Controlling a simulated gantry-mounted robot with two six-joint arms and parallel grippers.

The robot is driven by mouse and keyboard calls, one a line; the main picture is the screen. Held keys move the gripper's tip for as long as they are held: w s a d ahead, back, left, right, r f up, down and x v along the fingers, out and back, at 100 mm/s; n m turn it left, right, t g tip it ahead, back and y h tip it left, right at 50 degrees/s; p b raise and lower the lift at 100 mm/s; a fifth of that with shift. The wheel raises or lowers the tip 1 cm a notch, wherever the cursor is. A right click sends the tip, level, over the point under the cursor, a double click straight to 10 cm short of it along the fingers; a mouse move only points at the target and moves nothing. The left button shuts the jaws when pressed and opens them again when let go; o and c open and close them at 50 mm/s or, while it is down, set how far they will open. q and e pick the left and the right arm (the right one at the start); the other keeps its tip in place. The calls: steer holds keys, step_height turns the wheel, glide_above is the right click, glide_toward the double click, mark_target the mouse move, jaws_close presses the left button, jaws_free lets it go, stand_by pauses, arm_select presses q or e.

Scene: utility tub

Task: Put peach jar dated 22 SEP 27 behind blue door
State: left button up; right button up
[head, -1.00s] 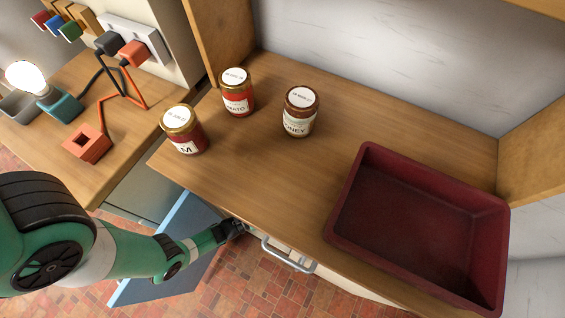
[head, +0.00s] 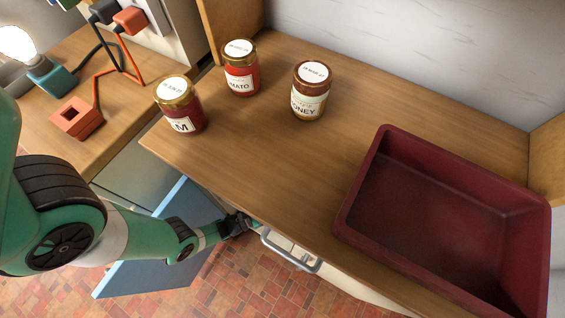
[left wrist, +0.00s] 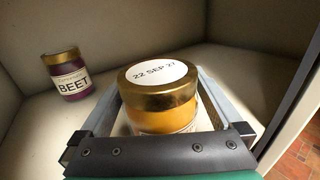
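In the left wrist view a jar with a gold lid dated 22 SEP 27 (left wrist: 160,88) and orange-yellow contents stands upright between my left gripper's fingers (left wrist: 160,110). Its front label is mostly hidden, and I cannot tell if the fingers press on it. It is inside a pale compartment. In the head view my left gripper (head: 240,224) reaches under the counter's front edge beside the open blue door (head: 150,270); the jar is hidden there. My right gripper is not in view.
A BEET jar (left wrist: 67,76) stands at the compartment's left. On the counter (head: 250,165) are a jar with label ending in M (head: 180,108), a tomato jar (head: 241,70), a honey jar (head: 310,92) and a dark red tub (head: 365,190). A grey handle (head: 290,253) juts out nearby.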

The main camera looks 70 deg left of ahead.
arm_select(q)
steer(key=shift+s, duration=0.2)
steer(key=s, duration=0.3)
steer(key=shift+s, duration=0.8)
steer(key=shift+s+d, duration=0.2)
steer(key=shift+s, duration=0.15)
steer(key=shift+r, duration=0.1)
